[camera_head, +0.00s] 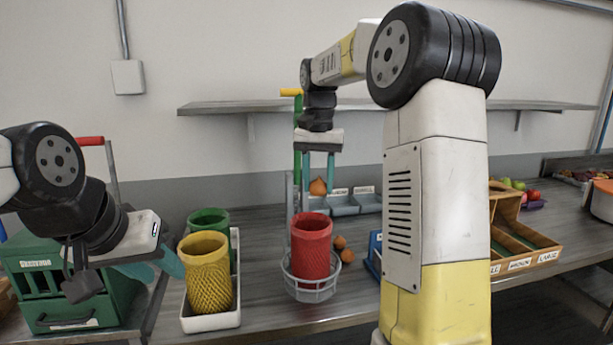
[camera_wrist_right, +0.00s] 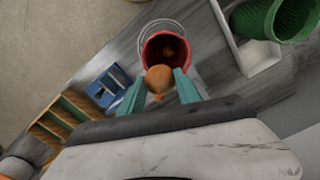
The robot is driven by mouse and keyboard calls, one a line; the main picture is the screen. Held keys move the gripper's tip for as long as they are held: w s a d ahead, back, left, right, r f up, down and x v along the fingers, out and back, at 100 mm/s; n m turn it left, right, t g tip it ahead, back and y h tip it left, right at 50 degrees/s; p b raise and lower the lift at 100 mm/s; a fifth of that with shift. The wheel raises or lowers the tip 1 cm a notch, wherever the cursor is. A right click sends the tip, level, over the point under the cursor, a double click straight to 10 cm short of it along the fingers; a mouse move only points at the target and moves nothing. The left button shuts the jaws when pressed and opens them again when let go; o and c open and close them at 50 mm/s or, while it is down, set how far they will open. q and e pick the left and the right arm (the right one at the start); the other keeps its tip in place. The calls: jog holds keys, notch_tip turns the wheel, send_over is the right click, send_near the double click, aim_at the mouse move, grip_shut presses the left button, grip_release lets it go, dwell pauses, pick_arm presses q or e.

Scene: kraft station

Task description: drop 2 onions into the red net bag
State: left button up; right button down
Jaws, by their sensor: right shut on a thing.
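The red net bag (camera_head: 311,247) stands upright and open in a round wire holder (camera_head: 310,291) on the table. My right gripper (camera_head: 319,183) points down above and behind it, shut on an orange-brown onion (camera_head: 318,187). In the right wrist view that onion (camera_wrist_right: 159,77) sits between the teal fingertips, overlapping the near rim of the red bag (camera_wrist_right: 152,46). A brownish round thing, looking like an onion (camera_wrist_right: 170,51), shows inside the bag. Loose onions (camera_head: 347,256) lie on the table right of the bag. My left gripper (camera_head: 153,268) is open and empty at the left.
A yellow net bag (camera_head: 207,270) and a green one (camera_head: 208,221) stand in a white tray (camera_head: 212,321) left of the red bag. A green crate (camera_head: 75,290) is farther left. Grey labelled bins (camera_head: 343,206) stand behind; wooden sorting trays (camera_head: 525,252) are at the right.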

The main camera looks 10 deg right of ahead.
aim_at(318, 178)
jog(key=shift+f, duration=1.85)
jog(key=c, duration=0.8)
grip_release()
jog(key=shift+o, duration=0.2)
notch_tip(318, 178, up, 7)
jog(key=shift+r, duration=0.4)
jog(key=shift+s, duration=0.1)
